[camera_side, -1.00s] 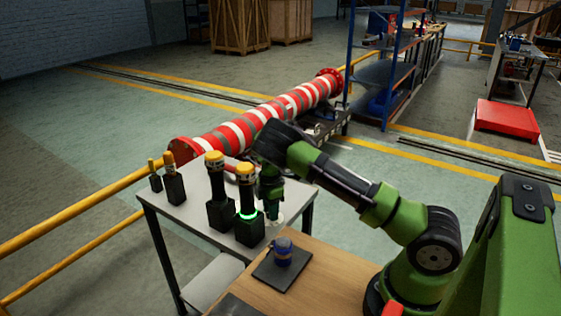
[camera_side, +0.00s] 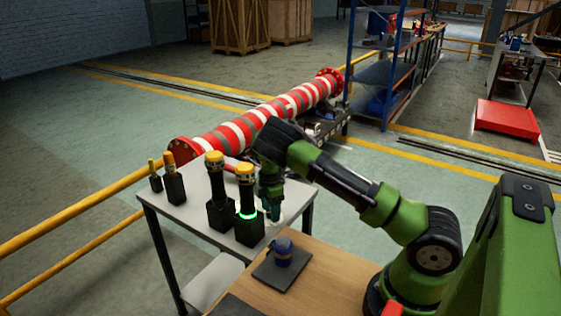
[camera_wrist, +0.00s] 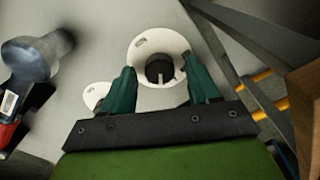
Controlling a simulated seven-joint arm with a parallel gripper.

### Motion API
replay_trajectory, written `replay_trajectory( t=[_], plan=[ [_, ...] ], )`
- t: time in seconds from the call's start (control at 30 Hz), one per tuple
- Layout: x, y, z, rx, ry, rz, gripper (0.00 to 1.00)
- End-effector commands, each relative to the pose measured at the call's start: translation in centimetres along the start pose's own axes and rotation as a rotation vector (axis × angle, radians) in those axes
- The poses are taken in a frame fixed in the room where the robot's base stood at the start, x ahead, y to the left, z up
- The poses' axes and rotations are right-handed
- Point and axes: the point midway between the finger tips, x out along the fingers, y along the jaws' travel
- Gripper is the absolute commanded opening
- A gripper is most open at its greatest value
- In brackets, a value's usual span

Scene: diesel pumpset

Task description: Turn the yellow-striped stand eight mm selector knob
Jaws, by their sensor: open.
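In the wrist view a round white dial plate (camera_wrist: 143,46) carries a dark round selector knob (camera_wrist: 159,68) with a pale pointer line toward the bottom of the picture. My gripper (camera_wrist: 160,80) is open, with one green finger on each side of the knob and nothing clearly held. Whether the fingers touch the knob cannot be told. In the side view my gripper (camera_side: 273,214) points down at the right end of the grey table (camera_side: 292,196) and hides most of the dial. Black stands with yellow-topped tools stand to its left; the nearest (camera_side: 249,229) has a lit green ring. Size markings are unreadable.
A second white disc (camera_wrist: 95,95) lies partly behind the left finger. Another black stand (camera_side: 220,215) and two smaller ones are further left. A blue object (camera_side: 283,252) sits on a dark mat on the wooden bench. A red-and-white striped pipe (camera_side: 245,130) lies behind the table.

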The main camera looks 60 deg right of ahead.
Motion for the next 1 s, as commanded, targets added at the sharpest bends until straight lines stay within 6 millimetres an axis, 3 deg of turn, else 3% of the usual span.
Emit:
replay_trajectory(
  t=[0.17, 0.6, 0.8, 1.0],
  plan=[
    [-3.0, 0.1, -0.1, -0.001, 0.002, 0.004, 0.6],
    [-13.3, 0.1, -0.1, -0.002, 0.003, 0.004, 0.6],
    [-15.8, 0.0, 0.0, -0.002, 0.001, 0.003, 0.6],
    [-16.5, 0.0, 0.0, 0.0, 0.0, 0.0, 0.6]
  ],
)
